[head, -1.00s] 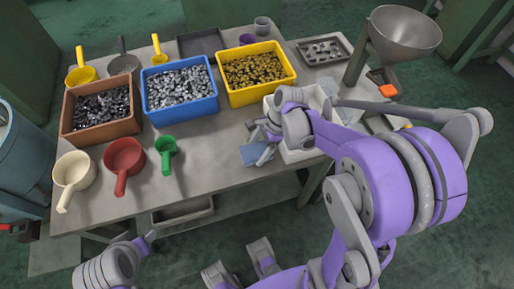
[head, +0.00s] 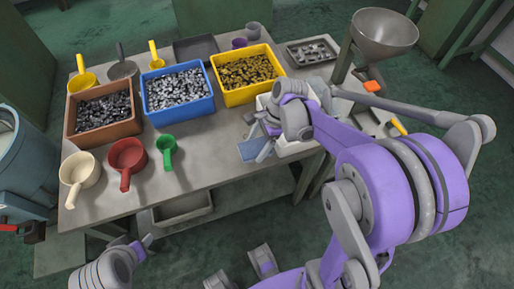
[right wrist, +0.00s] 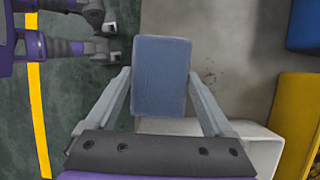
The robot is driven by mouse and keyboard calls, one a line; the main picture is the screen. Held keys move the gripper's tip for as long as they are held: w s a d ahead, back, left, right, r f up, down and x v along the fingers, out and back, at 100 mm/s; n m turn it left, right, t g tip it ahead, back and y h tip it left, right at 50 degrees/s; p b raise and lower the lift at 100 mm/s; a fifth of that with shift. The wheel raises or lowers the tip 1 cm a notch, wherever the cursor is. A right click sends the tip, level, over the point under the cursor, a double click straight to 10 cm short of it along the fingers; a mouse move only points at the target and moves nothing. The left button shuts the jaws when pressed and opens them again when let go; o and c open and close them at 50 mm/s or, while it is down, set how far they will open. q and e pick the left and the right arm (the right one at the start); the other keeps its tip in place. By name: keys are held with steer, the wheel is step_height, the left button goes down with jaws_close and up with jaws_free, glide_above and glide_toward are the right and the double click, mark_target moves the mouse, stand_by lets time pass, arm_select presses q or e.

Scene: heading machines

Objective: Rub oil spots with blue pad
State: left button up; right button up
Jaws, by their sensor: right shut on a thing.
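The blue pad (right wrist: 161,75) is a flat rectangular block held between the fingers of my right gripper (right wrist: 160,95). In the head view the pad (head: 253,149) is over the front part of the grey table (head: 215,177), and the right gripper (head: 264,134) is beside the white bin. I cannot tell whether the pad touches the tabletop. Small dark specks (right wrist: 210,78) show on the tabletop to the right of the pad in the right wrist view. Oil spots are not clear in the head view. My left gripper (head: 142,245) is low in front of the table; its jaws are unclear.
A white bin (right wrist: 255,145) is close to the right gripper. Brown (head: 88,130), blue (head: 180,116) and yellow (head: 248,95) bins of small metal parts stand behind. Cream (head: 79,172), red (head: 127,158) and green (head: 167,147) scoops lie along the front left. A metal funnel (head: 384,33) stands at right.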

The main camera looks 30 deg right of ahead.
steer(key=shift+r+p, duration=0.6)
steer(key=shift+r, duration=0.6)
